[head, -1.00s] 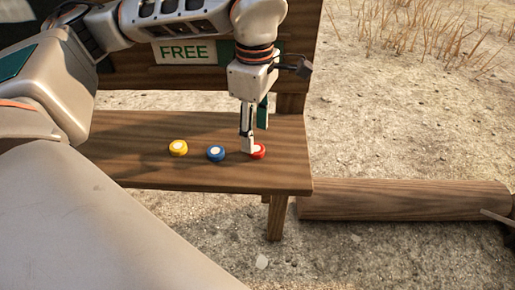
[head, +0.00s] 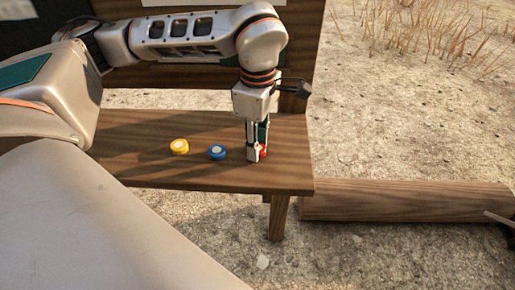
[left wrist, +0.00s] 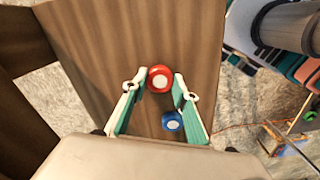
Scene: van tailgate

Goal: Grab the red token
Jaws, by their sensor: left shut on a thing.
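The red token (head: 263,152) is at the right end of the wooden bench top (head: 215,178), mostly hidden behind my fingers in the head view. My left gripper (head: 257,154) points down over it and is shut on it. In the left wrist view, the red token (left wrist: 160,79) with its pale centre sits between the two green-lined fingertips (left wrist: 161,84). A blue token (head: 217,152) lies just left of the gripper, and a yellow token (head: 179,146) lies farther left. My right gripper is not in view.
A dark upright board stands behind the bench top. A wooden log (head: 405,201) lies on the sandy ground to the right. Dry grass (head: 440,30) grows at the back right. The bench top left of the yellow token is clear.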

